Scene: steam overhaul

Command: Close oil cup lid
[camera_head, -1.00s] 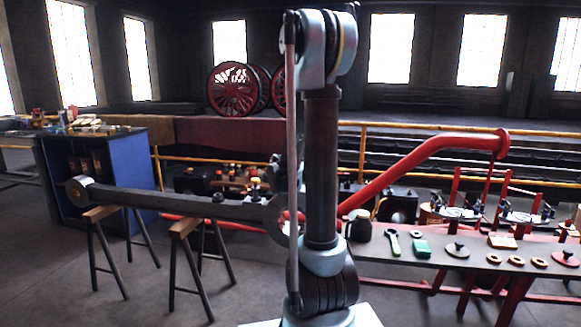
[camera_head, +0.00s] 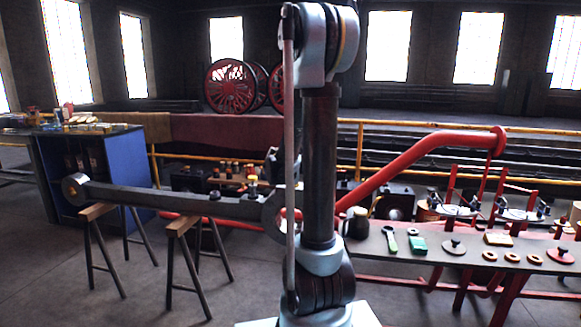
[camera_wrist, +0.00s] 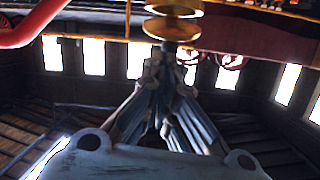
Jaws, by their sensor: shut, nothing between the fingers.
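In the wrist view, my gripper (camera_wrist: 168,62) has its fingers drawn together, with nothing seen between them. Two stacked round brass pieces (camera_wrist: 173,28) are just beyond the fingertips, at the top edge; they look like part of an oil cup. Whether the tips touch them, and how the lid stands, I cannot tell. In the head view, a long grey rod (camera_head: 160,201) lies on trestles, with a small dark fitting (camera_head: 252,191) near its large right end. My arm's column hides part of that end and my gripper there.
A bench (camera_head: 420,255) at the right carries a green-handled tool (camera_head: 390,239), a green box (camera_head: 416,244) and several rings and discs. A thick red pipe (camera_head: 430,150) slopes behind it. Wooden-topped trestles (camera_head: 97,211) stand under the rod. Open floor lies at front left.

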